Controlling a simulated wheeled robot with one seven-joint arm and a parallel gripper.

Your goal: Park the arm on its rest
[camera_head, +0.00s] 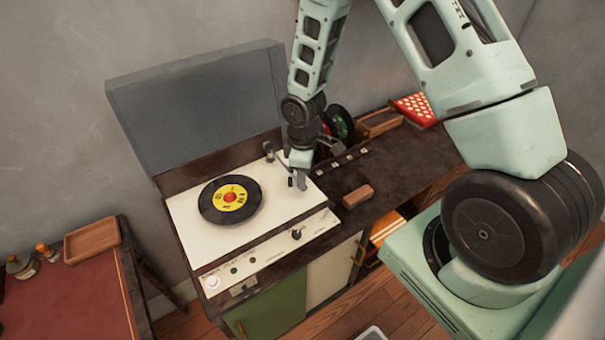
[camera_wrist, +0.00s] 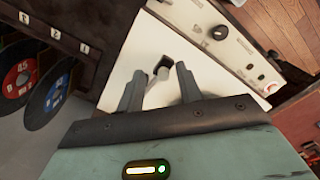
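The record player (camera_head: 190,238) has a white deck and a raised grey lid. A black record with a yellow label (camera_head: 231,198) lies on its platter. A thin metal tonearm (camera_head: 279,157) is at the deck's back right, to the right of the record, partly hidden by my gripper (camera_head: 297,184). In the wrist view, my gripper (camera_wrist: 160,82) has its two dark fingers apart. A dark, blocky tonearm part (camera_wrist: 163,66) with a pale bar shows between and beyond them; contact is not visible. The rest itself cannot be made out.
Upright records (camera_head: 340,124) stand in a rack behind the deck on the right. A small brown block (camera_head: 357,195) lies on the dark cabinet top. A red-topped table (camera_head: 65,295) with a wooden tray (camera_head: 92,240) and small bottles is at left.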

